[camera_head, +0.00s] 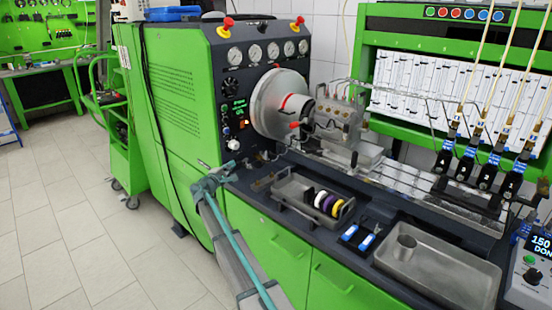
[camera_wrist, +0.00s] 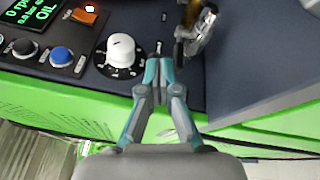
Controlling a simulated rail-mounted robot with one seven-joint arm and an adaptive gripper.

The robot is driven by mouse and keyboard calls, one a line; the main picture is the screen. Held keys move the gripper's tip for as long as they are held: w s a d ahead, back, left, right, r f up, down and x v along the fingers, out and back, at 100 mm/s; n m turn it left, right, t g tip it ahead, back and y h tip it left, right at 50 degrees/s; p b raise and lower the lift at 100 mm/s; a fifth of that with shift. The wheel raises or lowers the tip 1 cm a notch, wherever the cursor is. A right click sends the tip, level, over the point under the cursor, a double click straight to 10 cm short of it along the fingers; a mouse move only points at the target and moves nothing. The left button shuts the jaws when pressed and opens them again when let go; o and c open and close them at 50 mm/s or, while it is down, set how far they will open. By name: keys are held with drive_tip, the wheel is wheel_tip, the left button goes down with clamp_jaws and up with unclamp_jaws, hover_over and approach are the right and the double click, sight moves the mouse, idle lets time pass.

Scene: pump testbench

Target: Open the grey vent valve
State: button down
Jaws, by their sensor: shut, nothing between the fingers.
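A small valve-like fitting with a grey metal lever (camera_wrist: 201,36) and a brass-coloured body shows at the top of the wrist view, just right of my fingertips. I take it to be the grey vent valve; its lever angle is hard to read. In the head view a small brass and grey fitting (camera_head: 264,183) sits on the dark bench top, right of my gripper (camera_head: 229,168). In the wrist view my gripper (camera_wrist: 157,78) is shut with its teal fingertips together and empty. It is beside the lever, with a small gap that I cannot judge exactly.
A white rotary knob (camera_wrist: 121,50) is close left of my fingertips, with blue (camera_wrist: 61,56) and black buttons beyond. A grey tray (camera_head: 308,205) with coloured rings and a metal basin (camera_head: 445,270) stand on the bench to the right. Tiled floor (camera_head: 60,220) is clear at left.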

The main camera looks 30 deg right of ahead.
drive_tip(key=m, duration=0.1)
drive_tip(key=s+d+m+g, duration=0.1)
drive_tip(key=s+d+m+h, duration=0.1)
drive_tip(key=m, duration=0.1)
drive_tip(key=shift+d+f+g, duration=0.15)
drive_tip(key=shift+d+g, duration=0.1)
drive_tip(key=shift+g, duration=0.15)
drive_tip(key=shift+s+m, duration=0.15)
drive_tip(key=shift+m, duration=0.45)
drive_tip(key=shift+w+d, duration=0.3)
drive_tip(key=shift+d, duration=0.05)
drive_tip(key=p+x, duration=0.3)
drive_tip(key=x, duration=0.5)
drive_tip(key=shift+w+d+r, duration=0.2)
drive_tip(key=shift+d+r, duration=0.05)
drive_tip(key=shift+d, duration=0.1)
drive_tip(key=d, duration=0.1)
drive_tip(key=d+p, duration=0.1)
drive_tip(key=d, duration=0.1)
drive_tip(key=shift+s+d, duration=0.1)
drive_tip(key=shift+s, duration=0.2)
drive_tip(key=shift+s+d+f+p, duration=0.1)
drive_tip(key=shift+d+f+p, duration=0.05)
drive_tip(key=shift+d+p, duration=0.35)
drive_tip(key=shift+d+f+b, duration=0.1)
drive_tip(key=shift+f+b, duration=0.05)
drive_tip(key=shift+b, duration=0.35)
